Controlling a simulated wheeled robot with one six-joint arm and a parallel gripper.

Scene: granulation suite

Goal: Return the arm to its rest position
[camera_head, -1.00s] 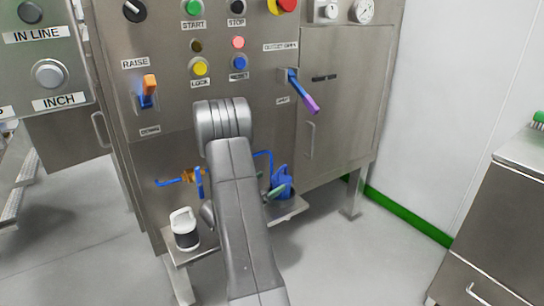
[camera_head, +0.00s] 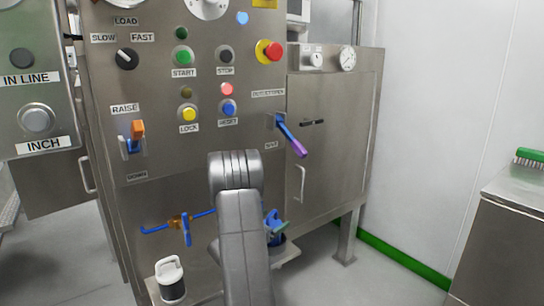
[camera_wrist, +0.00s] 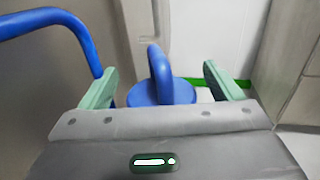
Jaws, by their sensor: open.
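My arm (camera_head: 240,235) reaches down in front of the steel control cabinet, in the lower middle of the head view. My gripper (camera_wrist: 160,67) is low by the cabinet, mostly hidden behind my arm in the head view. In the wrist view its two green fingers stand wide apart with nothing gripped. A blue vessel with an upright blue handle (camera_wrist: 160,75) shows beyond and between the fingers. I cannot tell if they touch it. The blue vessel is partly visible right of my arm in the head view (camera_head: 273,220).
The cabinet (camera_head: 240,135) carries buttons, an orange-tipped switch (camera_head: 137,130) and a purple-tipped lever (camera_head: 292,138). A blue pipe with a valve handle (camera_head: 186,230) and a white-and-black container (camera_head: 171,280) are low at left. A steel bench (camera_head: 510,235) stands right; floor between is clear.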

